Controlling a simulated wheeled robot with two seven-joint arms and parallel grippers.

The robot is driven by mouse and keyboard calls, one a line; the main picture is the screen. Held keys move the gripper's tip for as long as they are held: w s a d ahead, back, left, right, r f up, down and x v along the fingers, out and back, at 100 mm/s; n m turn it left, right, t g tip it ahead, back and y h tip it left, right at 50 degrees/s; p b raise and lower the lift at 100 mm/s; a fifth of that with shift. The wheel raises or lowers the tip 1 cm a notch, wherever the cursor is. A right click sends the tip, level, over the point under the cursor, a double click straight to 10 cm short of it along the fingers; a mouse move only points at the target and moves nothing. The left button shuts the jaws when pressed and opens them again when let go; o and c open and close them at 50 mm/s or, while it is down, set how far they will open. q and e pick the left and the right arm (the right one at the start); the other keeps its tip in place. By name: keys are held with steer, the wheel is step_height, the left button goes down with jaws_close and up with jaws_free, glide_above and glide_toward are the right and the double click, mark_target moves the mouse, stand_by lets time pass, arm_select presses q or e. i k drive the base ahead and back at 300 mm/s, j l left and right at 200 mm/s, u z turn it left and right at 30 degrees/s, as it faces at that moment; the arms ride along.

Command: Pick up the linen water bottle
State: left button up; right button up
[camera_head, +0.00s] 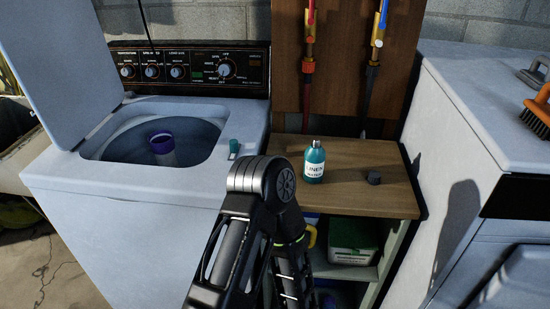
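The linen water bottle (314,163) is a small teal bottle with a pale top and a white label with dark lettering. Neither gripper shows in this view.
A dark cap-like piece (374,178) lies right of the bottle. A white appliance (470,120) holds an orange brush (538,112). Pipes (309,60) rise behind the shelf.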

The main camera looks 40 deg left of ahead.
mark_target(315, 156)
steer(key=j+u, duration=0.25)
steer(key=j, duration=0.2)
steer(key=i+j+u, duration=0.1)
steer(key=j+u, duration=0.15)
steer(key=j, duration=0.2)
steer(key=u, duration=1.3)
steer(key=z, duration=1.3)
steer(key=k+j+z, duration=0.1)
steer(key=k+j, duration=0.2)
steer(key=k+j+z, duration=0.1)
steer(key=k+j, duration=0.2)
steer(key=j, duration=0.2)
